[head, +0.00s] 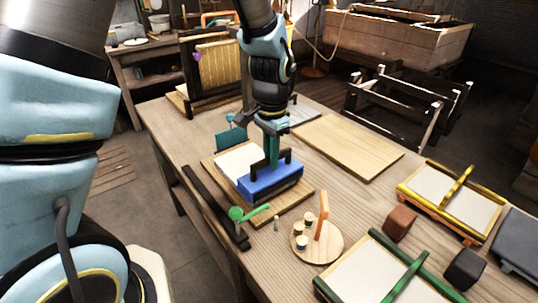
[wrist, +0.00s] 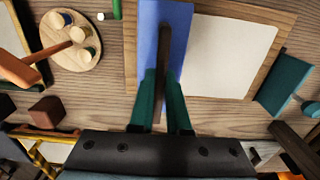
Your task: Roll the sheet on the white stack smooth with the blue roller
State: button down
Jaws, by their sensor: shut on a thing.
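The blue roller (head: 268,184) is a long blue block with a dark bar handle. My gripper (head: 272,158) is shut on that handle from above, and its teal fingers show on both sides of the bar in the wrist view (wrist: 160,80). The white stack (head: 237,161) lies on a wooden board (head: 298,206), its top sheet pale and blank in the wrist view (wrist: 222,55). The roller lies across the stack's near right end and hides that end. I cannot tell whether it presses on the sheet.
A teal scraper-like tool (head: 230,137) is behind the stack. A green tool (head: 250,212) and a round wooden palette (head: 318,246) with small pots are in front. Yellow (head: 455,199) and green (head: 372,272) framed trays stand right. A bare board (head: 348,146) lies behind.

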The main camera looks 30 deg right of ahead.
jog(key=shift+r, duration=0.15)
jog(key=shift+r+p, duration=2.85)
jog(key=shift+r, duration=0.55)
